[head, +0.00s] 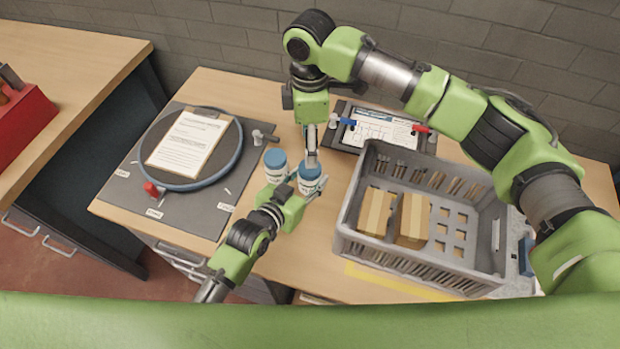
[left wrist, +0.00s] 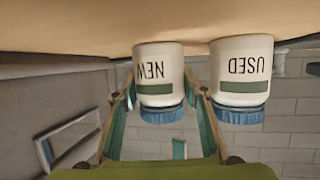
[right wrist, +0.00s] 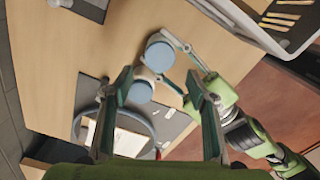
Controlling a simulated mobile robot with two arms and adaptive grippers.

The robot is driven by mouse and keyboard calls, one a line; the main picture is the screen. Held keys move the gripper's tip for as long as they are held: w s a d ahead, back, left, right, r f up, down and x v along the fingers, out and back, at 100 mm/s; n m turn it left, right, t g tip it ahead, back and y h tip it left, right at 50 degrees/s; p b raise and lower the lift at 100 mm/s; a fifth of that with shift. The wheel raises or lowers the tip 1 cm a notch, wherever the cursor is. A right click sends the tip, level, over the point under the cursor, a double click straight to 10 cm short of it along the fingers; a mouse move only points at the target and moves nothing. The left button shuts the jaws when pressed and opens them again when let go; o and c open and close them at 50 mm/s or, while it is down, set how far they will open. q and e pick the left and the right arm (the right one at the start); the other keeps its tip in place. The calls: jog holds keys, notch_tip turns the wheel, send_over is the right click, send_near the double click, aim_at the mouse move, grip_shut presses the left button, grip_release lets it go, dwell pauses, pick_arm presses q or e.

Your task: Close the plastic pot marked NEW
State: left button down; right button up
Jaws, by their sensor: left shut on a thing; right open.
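The NEW pot (head: 309,184) is white with a blue lid on top and stands upright on the table. My left gripper (head: 304,188) is shut on its body from the front. In the left wrist view the pot marked NEW (left wrist: 157,75) appears upside down between the fingers, its blue lid (left wrist: 162,114) in place; how tight it is cannot be told. The similar USED pot (head: 274,172) stands just left of it, also blue-lidded. My right gripper (head: 311,152) points down, open and empty, close above the pots. The right wrist view shows both lids (right wrist: 160,55) beyond its fingers.
A grey crate (head: 345,232) with cardboard boxes stands close on the right. A dark mat (head: 122,196) with a round ring and clipboard (head: 192,142) lies on the left. A dark tray (head: 345,137) with a sheet and red and blue valves lies behind.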

notch_tip(320, 180, down, 8)
jog(key=shift+r, duration=0.25)
jog(key=c, duration=1.1)
jog(key=m, duration=0.5)
jog(key=o, duration=1.3)
notch_tip(320, 180, up, 12)
jog(key=shift+r, duration=0.1)
